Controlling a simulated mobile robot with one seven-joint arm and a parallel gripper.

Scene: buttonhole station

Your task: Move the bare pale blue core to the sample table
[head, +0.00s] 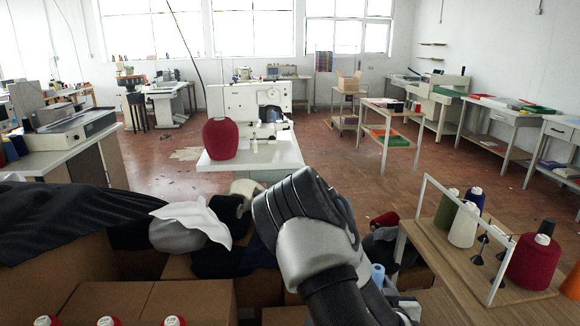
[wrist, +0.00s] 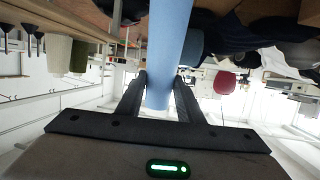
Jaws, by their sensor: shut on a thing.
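The bare pale blue core (wrist: 168,40) is a long smooth tube between the fingers of my gripper (wrist: 159,82) in the wrist view. My gripper is shut on it. No thread shows on the part I see. In the head view a small pale blue piece (head: 378,274) shows just right of my arm, which hides the fingers there; I cannot tell for certain that it is the same core. No table is marked as the sample table; a small white table (head: 392,105) with green and red items stands at the back right.
Right of my arm is a wooden stand (head: 437,262) with thread cones and a white frame. Cardboard boxes (head: 95,303) and dark cloth (head: 60,220) fill the left foreground. A sewing machine table (head: 270,155) holds a dark red cone (head: 220,139). Open floor (head: 350,175) lies beyond.

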